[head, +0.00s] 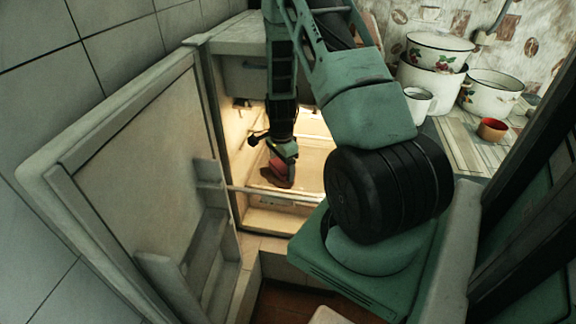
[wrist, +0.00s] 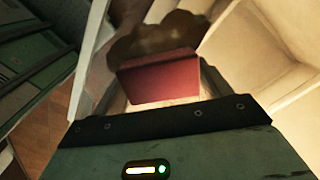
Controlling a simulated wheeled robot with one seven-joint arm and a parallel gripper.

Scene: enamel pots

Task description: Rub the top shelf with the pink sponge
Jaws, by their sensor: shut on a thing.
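My gripper (head: 284,152) reaches into the open, lit fridge and is shut on the pink sponge (head: 277,167). In the wrist view the sponge (wrist: 158,80) is a reddish-pink block held in front of my gripper. A dark brown stain (head: 273,179) lies on the top shelf (head: 312,165), beside and partly behind the sponge. The stain (wrist: 150,38) also shows just beyond the sponge in the wrist view. I cannot tell whether the sponge touches the shelf. My gripper's fingers are mostly hidden.
The fridge door (head: 130,160) stands wide open on the left, with door racks (head: 190,265). A rail (head: 270,194) runs along the shelf's front. On the right counter stand floral enamel pots (head: 437,50), a white mug (head: 417,103) and an orange cup (head: 492,129).

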